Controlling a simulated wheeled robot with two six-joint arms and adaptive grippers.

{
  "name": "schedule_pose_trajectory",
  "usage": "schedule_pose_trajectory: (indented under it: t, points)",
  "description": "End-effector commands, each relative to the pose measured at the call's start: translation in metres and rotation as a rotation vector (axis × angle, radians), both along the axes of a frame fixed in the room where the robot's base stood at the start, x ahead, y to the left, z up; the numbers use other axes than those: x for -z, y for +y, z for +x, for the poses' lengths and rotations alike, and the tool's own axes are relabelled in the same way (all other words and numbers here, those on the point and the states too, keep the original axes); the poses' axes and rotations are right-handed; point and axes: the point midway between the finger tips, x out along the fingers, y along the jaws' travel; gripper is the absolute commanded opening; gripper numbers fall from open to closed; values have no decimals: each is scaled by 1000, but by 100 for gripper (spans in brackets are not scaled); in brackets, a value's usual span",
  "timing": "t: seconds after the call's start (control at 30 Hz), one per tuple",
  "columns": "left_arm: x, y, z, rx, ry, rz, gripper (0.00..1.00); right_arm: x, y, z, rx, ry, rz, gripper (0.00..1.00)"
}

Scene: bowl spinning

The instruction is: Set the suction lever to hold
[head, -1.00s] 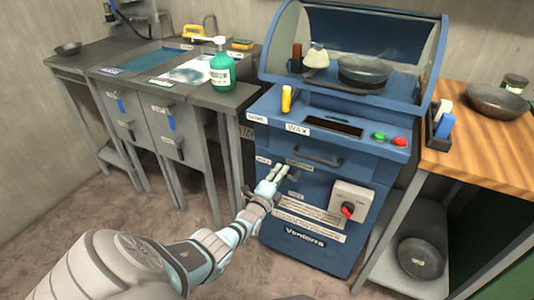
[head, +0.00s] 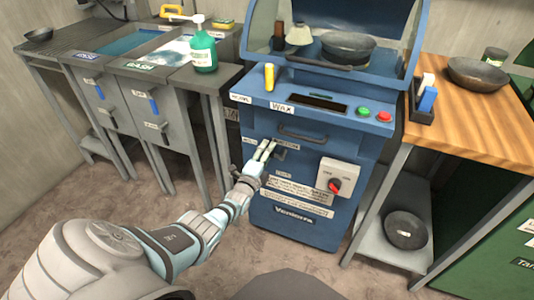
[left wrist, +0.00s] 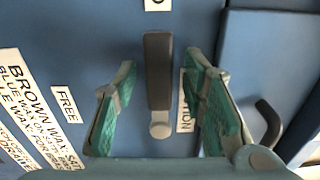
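The suction lever (left wrist: 158,75) is a dark grey bar with a lighter rounded end, on the front of the blue machine (head: 310,215). In the left wrist view it lies between the two green-padded fingers of my left gripper (left wrist: 160,110), with a gap on each side. The gripper is open. A FREE label (left wrist: 65,104) is left of the lever; a partly hidden label ending in "TION" (left wrist: 186,112) is right of it. A cut-off label (left wrist: 157,4) is past the bar's far end. In the head view my left gripper (head: 266,149) covers much of the lever. My right gripper is out of view.
A drawer handle (head: 301,133) is just above the lever. A switch box (head: 338,177) with a red knob (head: 334,186) is right of it. A wooden-topped table (head: 472,125) stands at the right, sinks with a green bottle (head: 203,52) at the left.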

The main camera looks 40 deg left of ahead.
Motion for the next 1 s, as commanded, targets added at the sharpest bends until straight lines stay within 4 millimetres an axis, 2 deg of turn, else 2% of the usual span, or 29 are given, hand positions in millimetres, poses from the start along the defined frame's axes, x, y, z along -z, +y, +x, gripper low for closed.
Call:
schedule_pose_trajectory:
  t: [0.13,0.27,0.37,0.6,0.7,0.8,1.0]
  points:
    - [0,0,-2,-1,0,1,38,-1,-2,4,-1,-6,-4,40]
    - [1,-1,-13,-4,-1,2,38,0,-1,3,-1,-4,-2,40]
    - [1,-7,-29,1,-1,-1,38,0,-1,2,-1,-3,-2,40]
    - [2,-24,-92,3,5,-1,38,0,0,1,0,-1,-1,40]
    - [1,-28,-108,2,3,-1,38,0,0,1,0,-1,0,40]
    - [0,-31,-115,1,1,0,38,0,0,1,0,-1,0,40]
    - [0,-31,-116,0,0,0,38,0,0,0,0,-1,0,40]
